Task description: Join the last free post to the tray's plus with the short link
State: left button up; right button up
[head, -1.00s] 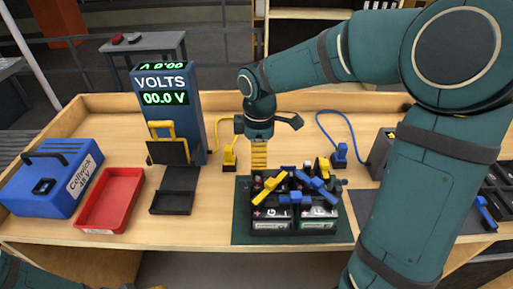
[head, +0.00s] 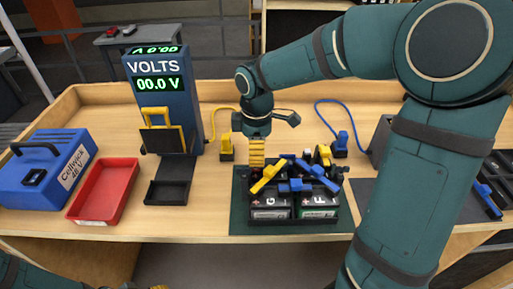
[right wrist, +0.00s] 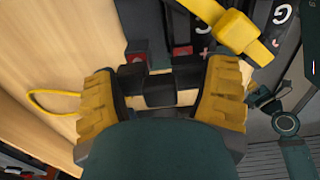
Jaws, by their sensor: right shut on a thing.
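The tray (head: 240,214) holds black batteries marked G and F at the front of the bench. A yellow link (head: 268,177) and blue links (head: 318,173) lie across the battery tops. My right gripper (head: 257,160) is at the tray's back left corner. In the right wrist view my right gripper (right wrist: 165,92) is shut on a small black piece, apparently the short link (right wrist: 160,88). Red posts (right wrist: 182,51) show just beyond it; contact with them cannot be told.
A blue voltmeter (head: 160,95) reads 00.0 V, with a black stand before it. A red bin (head: 103,190) and blue case (head: 48,170) are at left. Yellow and blue plugs (head: 341,143) with cables stand behind the tray.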

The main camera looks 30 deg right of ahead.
jog(key=shift+f, duration=0.25)
jog(key=o, duration=0.9)
jog(key=shift+c, duration=0.2)
notch_tip(320, 180, up, 12)
jog(key=shift+r, duration=0.1)
